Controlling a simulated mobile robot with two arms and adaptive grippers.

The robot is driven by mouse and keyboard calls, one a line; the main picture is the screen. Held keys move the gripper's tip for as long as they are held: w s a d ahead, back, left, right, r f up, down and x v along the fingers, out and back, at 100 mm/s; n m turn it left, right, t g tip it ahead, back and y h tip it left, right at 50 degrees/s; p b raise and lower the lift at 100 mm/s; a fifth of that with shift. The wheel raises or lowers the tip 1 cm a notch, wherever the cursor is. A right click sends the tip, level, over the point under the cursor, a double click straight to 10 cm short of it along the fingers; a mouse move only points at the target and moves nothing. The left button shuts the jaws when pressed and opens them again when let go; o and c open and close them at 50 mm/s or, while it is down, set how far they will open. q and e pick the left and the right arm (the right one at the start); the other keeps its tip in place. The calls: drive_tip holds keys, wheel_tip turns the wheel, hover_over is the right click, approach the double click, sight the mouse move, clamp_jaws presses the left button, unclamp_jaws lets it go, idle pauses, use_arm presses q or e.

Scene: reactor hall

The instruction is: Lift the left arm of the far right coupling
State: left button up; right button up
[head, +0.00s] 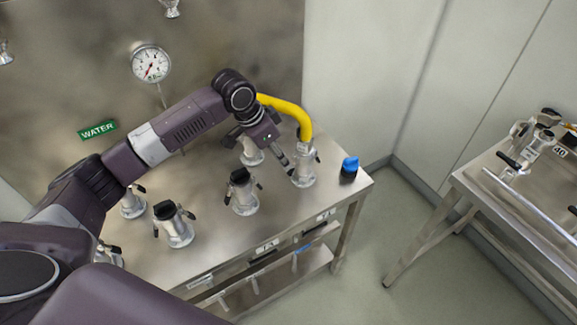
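The far right coupling (303,169) is a silver metal cylinder standing upright on the steel bench. A yellow hose (293,108) is on its top and curves up behind my arm. A small dark lever arm (317,156) shows on its right side. Its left arm is hidden or cannot be told apart from my gripper finger. My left gripper (259,150) is just left of this coupling, with its fingers spread. One finger is close to the coupling's left side; whether they touch cannot be told. My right gripper is not in view.
Several black-capped couplings (241,192) stand left on the bench (225,238); one uncapped coupling (251,154) is behind my gripper. A blue-and-black cap (349,168) lies right. A gauge (151,64) and WATER sign (98,129) are on the wall. Another table (480,172) stands right.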

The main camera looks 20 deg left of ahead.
sight(289, 172)
use_arm(q)
drive_tip(key=x, duration=0.2)
drive_tip(key=p+x, duration=0.1)
drive_tip(key=x, duration=0.4)
drive_tip(key=shift+w+a+f, duration=0.1)
drive_tip(key=shift+w+a, duration=0.1)
drive_tip(key=shift+w, duration=0.2)
clamp_jaws()
